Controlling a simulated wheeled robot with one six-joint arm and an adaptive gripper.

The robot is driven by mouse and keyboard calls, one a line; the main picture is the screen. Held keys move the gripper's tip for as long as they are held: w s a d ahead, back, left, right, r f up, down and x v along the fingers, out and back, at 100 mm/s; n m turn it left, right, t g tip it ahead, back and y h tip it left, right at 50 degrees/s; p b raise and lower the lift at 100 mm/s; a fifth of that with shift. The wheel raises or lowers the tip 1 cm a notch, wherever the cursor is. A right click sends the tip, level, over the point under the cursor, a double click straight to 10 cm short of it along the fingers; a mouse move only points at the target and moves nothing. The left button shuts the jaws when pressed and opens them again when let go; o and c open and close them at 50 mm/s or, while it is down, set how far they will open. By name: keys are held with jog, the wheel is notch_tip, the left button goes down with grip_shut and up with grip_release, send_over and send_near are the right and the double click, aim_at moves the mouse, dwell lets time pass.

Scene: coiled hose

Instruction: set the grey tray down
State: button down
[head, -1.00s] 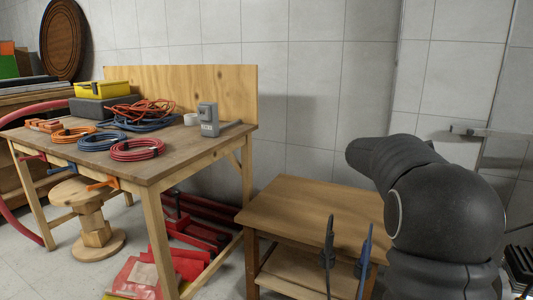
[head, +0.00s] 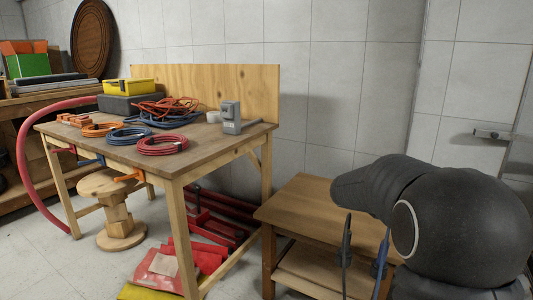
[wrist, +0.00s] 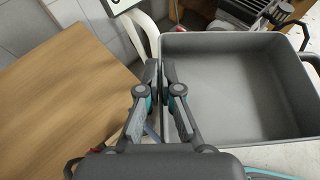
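The grey tray (wrist: 240,85) fills the right of the wrist view; it is an open, empty, box-like tray with raised walls and dark handles. My gripper (wrist: 161,68) is shut on the tray's left wall, with one finger on each side of the rim. The tray is beside the edge of a small wooden table (wrist: 60,90), not over its top. Its underside is hidden, so I cannot tell how high it is. The tray does not show in the head view, where my arm covers the right side.
The small wooden table (head: 315,205) has a bare top. A workbench (head: 195,160) left of it bears coiled hoses (head: 162,145) and a grey device (head: 230,117). A wooden stool (head: 115,185) and red items (head: 200,255) are on the floor by the bench.

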jog(key=a+f+n+t+y, duration=0.9)
jog(key=a+f+n, duration=0.2)
jog(key=a+f, duration=0.9)
jog(key=a, duration=0.3)
jog(key=shift+a, duration=0.4)
jog(key=shift+s, duration=0.1)
